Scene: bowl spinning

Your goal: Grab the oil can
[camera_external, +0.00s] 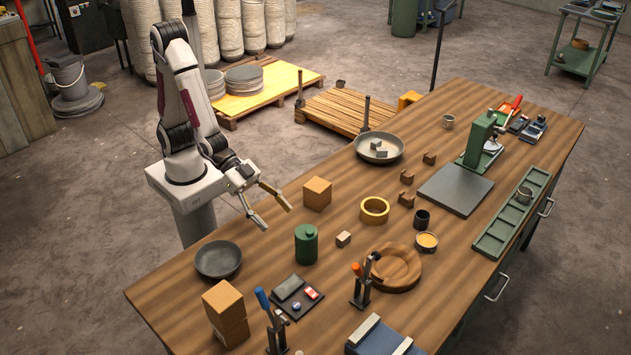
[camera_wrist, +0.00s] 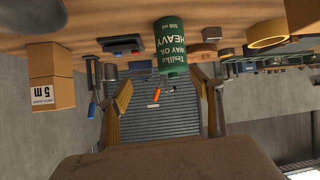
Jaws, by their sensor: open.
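The oil can is the green cylinder (camera_external: 306,244) with a small cap, standing upright on the wooden table (camera_external: 180,310). In the wrist view the can (camera_wrist: 171,46) appears upside down, with white lettering that includes "WAY OIL" and "HEAVY", beyond and between my fingers. My gripper (camera_external: 277,214) is open and empty, behind and to the left of the can in the external view and apart from it. Its two spread fingers also show in the wrist view (camera_wrist: 165,100). The can is not hidden by the arm.
A grey bowl (camera_external: 218,258) stands left of the can, and a cardboard box (camera_external: 317,193) behind it. A small block (camera_external: 343,239) sits to its right. A dark tray with small items (camera_external: 310,308) and clamps (camera_external: 363,283) stand in front. Stacked boxes (camera_external: 226,310) are at front left.

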